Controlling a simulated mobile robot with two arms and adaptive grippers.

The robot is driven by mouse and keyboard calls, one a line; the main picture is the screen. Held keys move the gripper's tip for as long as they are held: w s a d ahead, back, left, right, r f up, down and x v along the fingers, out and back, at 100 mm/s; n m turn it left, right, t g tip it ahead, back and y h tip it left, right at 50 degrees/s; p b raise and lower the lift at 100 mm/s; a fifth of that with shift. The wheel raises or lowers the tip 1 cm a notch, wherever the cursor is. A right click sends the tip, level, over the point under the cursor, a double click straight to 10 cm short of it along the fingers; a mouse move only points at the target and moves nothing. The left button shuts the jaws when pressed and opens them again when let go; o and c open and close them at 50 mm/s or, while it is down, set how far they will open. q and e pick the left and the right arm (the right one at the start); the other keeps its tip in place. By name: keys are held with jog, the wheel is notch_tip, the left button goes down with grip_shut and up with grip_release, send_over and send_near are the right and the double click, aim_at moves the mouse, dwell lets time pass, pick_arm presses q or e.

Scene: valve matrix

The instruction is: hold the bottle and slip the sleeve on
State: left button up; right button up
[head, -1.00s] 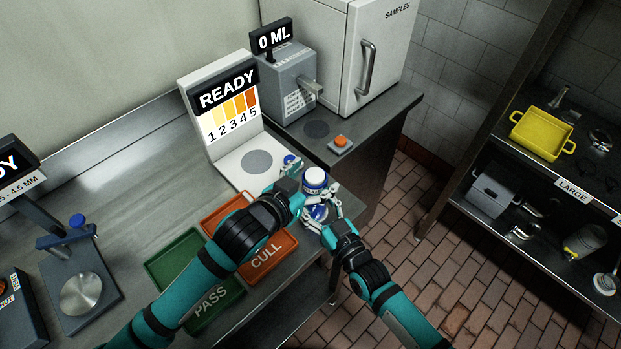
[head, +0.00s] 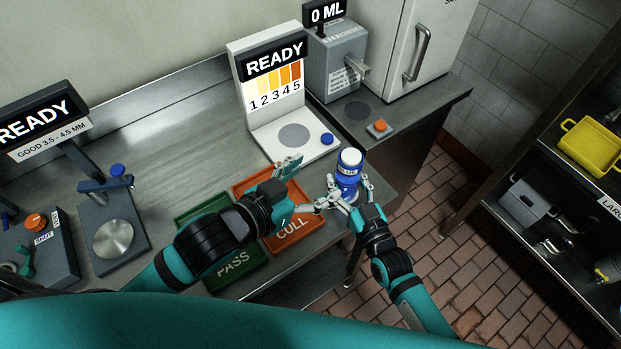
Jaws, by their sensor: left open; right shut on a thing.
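The bottle (head: 349,158) stands upright in the head view with a white cap and a label band below it. The blue sleeve (head: 347,183) is around its lower part; I cannot tell how far up it sits. My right gripper (head: 350,194) is shut on the sleeved lower part, with fingers on both sides, above the bench's right edge. Its fingers hide the sleeve's bottom. My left gripper (head: 303,187) is open and empty, just left of the bottle and above the cull tray, with its fingers apart from the bottle.
The orange CULL tray (head: 293,229) and green PASS tray (head: 233,263) lie below my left arm. A READY colour-chart stand (head: 265,85) with a round pad is behind. A dispenser (head: 337,68) and orange button (head: 379,126) are at the back right. The bench's left middle is clear.

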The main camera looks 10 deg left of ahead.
jog(key=o, duration=1.4)
jog(key=v, duration=1.2)
jog(key=shift+s, duration=0.1)
